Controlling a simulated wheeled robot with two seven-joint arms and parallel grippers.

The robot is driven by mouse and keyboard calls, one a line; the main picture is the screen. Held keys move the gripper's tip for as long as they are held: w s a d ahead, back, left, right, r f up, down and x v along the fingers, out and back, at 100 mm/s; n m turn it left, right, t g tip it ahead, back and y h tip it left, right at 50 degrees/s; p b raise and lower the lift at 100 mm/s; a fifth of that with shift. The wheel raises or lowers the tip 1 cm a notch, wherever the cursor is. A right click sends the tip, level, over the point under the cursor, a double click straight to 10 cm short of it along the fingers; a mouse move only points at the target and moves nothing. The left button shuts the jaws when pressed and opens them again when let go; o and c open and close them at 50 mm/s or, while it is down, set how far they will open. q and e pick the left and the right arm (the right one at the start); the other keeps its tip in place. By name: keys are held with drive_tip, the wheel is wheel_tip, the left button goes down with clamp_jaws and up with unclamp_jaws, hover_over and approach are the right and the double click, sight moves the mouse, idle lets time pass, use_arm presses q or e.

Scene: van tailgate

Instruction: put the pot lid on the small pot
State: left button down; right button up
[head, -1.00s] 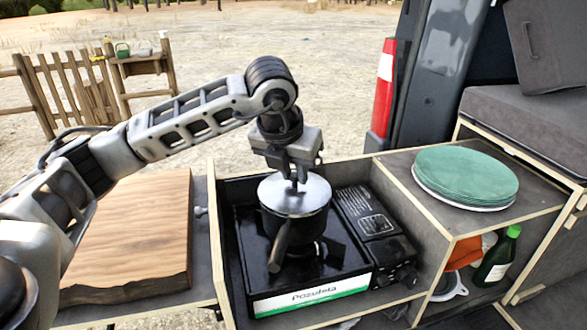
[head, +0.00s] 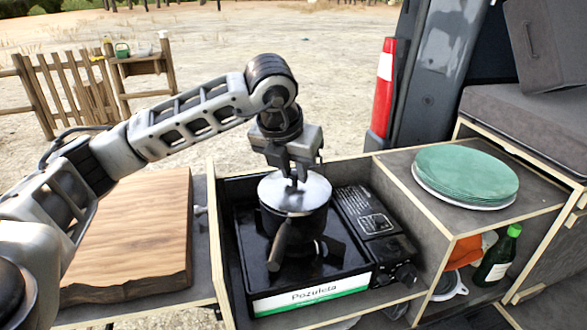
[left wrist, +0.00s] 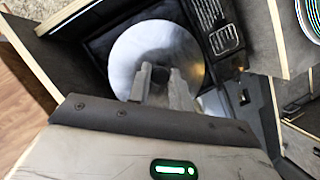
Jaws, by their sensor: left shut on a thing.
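The pot lid (head: 305,194) is a round silver disc, lying on or just over the top of the small pot (head: 294,226). The small pot is dark, with a handle pointing toward me, and stands on the camping stove (head: 246,268). My left gripper (head: 295,181) points down from above and is shut on the knob at the lid's middle. In the left wrist view the lid (left wrist: 185,48) shows below the fingers (left wrist: 163,86). The lid covers the pot's mouth, so I cannot tell whether it touches the rim all round. My right gripper is not in view.
A wooden board (head: 135,235) lies left of the stove compartment. Green plates (head: 466,172) are stacked on the shelf to the right, with a green bottle (head: 497,255) below. Wooden walls (head: 221,270) edge the stove compartment.

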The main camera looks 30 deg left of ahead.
use_arm(q)
drive_tip(key=shift+f+b, duration=0.25)
drive_tip(key=shift+b, duration=0.3)
idle(0.9)
idle(0.4)
drive_tip(key=c, duration=0.7)
unclamp_jaws()
drive_tip(key=shift+r, duration=0.1)
drive_tip(key=shift+r+p, duration=0.85)
drive_tip(key=shift+r, duration=0.35)
drive_tip(key=shift+r+p, duration=1.5)
drive_tip(key=shift+r, duration=0.75)
